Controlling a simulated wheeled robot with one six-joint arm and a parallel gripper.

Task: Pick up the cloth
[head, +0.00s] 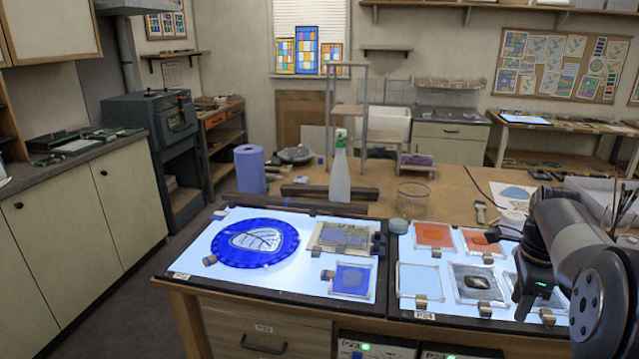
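No cloth can be made out with certainty. A small purple item (417,160), perhaps folded cloth, lies on a low rack at the back of the table. My gripper (524,308) points down over the right light panel (408,318), at the right of the view. It is dark, with a small green light on it. Its fingertips are too small and dark to show whether they are open or shut. The purple item is far behind it and to the left, well apart from it.
A blue painted disc (255,242) lies on the left light panel (197,262). Several framed glass tiles, one orange (433,236), lie on the right panel. A spray bottle (339,175), a blue roll (250,170) and a glass jar (413,196) stand behind.

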